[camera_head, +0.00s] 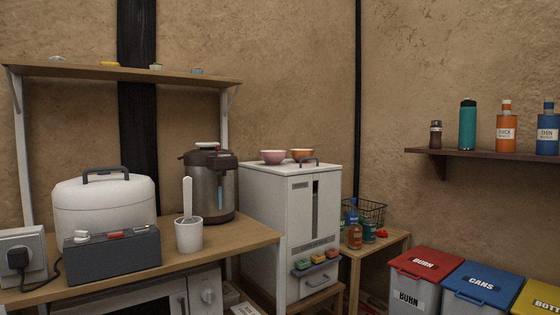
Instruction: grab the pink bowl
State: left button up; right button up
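The pink bowl (273,157) sits upright on top of the white cabinet-like appliance (262,177), toward its back left. An orange bowl (302,154) stands just to its right, behind the appliance's dark top handle (309,161). The pink bowl's near side is in clear view and nothing covers it. Neither of my grippers is in view.
A wooden counter (252,238) left of the appliance holds a metal air pot (210,185), a white cup (188,235), a dark grey box (112,252) and a white lidded cooker (104,205). A low table with bottles and colored bins (424,264) stand right.

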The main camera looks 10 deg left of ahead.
aim_at(272, 158)
jog(key=i+l, duration=0.15)
jog(key=l, duration=0.2)
jog(key=i+l+u, duration=0.1)
jog(key=l, duration=0.25)
jog(key=i+l, duration=0.25)
jog(key=l+u, duration=0.05)
jog(key=l, duration=0.05)
